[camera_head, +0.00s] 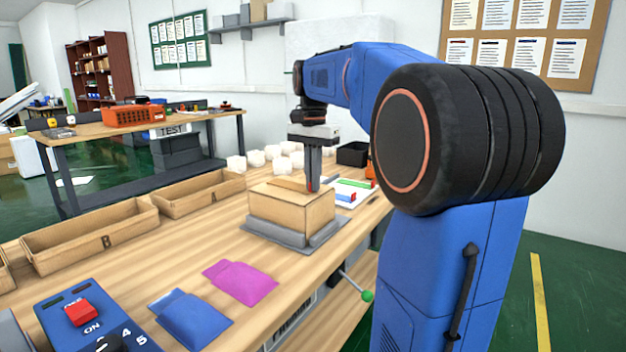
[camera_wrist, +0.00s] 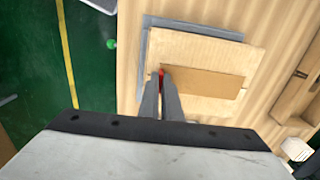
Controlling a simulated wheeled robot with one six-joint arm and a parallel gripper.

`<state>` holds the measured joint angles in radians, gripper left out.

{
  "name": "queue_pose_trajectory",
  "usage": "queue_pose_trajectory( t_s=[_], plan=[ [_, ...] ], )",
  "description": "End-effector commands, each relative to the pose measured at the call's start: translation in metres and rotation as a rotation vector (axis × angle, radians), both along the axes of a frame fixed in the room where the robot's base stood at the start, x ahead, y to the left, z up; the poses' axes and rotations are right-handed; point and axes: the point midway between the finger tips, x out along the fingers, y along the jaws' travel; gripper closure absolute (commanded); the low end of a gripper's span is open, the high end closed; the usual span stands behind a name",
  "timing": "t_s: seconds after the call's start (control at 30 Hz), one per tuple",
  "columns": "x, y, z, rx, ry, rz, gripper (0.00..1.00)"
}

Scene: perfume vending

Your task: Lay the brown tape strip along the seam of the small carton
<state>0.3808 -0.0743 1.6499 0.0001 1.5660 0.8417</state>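The small carton (camera_head: 290,214) is a light brown box on a grey base plate (camera_head: 264,231) on the wooden table. It also shows from above in the wrist view (camera_wrist: 195,47). The brown tape strip (camera_wrist: 205,82) is a flat, darker strip over the carton's top, and it shows in the head view (camera_head: 287,184). Whether it touches the top all along is not clear. My gripper (camera_head: 313,187) points down at one end of the strip, its fingers close together (camera_wrist: 162,74) around a small red piece there. The seam under the strip is hidden.
Several white blocks (camera_head: 272,152), a black bin (camera_head: 352,154) and a white tray with coloured items (camera_head: 350,192) are behind the carton. Cardboard trays (camera_head: 100,245) lie left. Pink (camera_head: 240,282) and blue (camera_head: 190,318) pouches and a control box (camera_head: 85,325) are in front.

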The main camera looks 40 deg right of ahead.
Motion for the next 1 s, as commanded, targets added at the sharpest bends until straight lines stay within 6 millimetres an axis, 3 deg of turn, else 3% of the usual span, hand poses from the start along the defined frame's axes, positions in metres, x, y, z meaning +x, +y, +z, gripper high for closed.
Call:
queue_pose_trajectory(
  t_s=[0.6,0.7,0.73,1.0],
  plan=[
    [-0.0001,0.0001,-0.0055,0.0,0.0,0.0,1.0],
    [0.0,0.0,-0.0055,0.0,0.0,0.0,0.77],
    [0.0,0.0,-0.0055,0.0,0.0,0.0,0.74],
    [0.0,0.0,-0.0052,0.0,0.0,0.0,0.74]
  ],
)
